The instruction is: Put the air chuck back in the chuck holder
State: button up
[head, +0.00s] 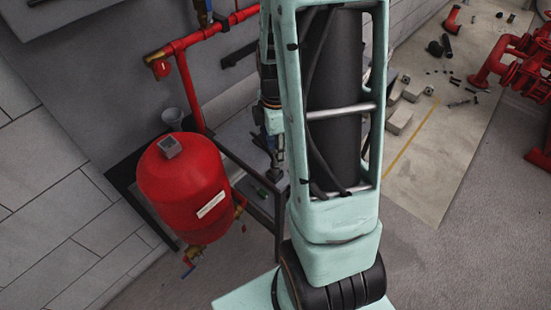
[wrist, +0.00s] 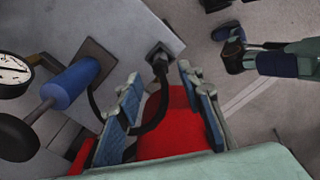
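In the wrist view my gripper (wrist: 160,75) has its two blue-padded fingers apart. A small black fitting (wrist: 159,57) shows between and beyond the fingertips, at the edge of a grey tabletop. A black hose (wrist: 156,118) curves up to it from between the fingers, so it looks like the air chuck, but I cannot tell it surely from its holder. I see clear gaps beside it and no finger closed on it. In the head view my gripper (head: 272,150) points down beside the grey bench (head: 236,140), partly hidden by my arm.
In the wrist view a blue cylinder (wrist: 70,84) and a round gauge (wrist: 14,70) stand at left. The red tank (head: 183,190) stands left of the bench, near red piping (head: 188,90). Loose parts (head: 447,46) lie on a mat at upper right. Floor at lower right is clear.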

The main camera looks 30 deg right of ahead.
notch_tip(320, 180, up, 6)
jog(key=shift+f, duration=0.15)
dwell(0.6)
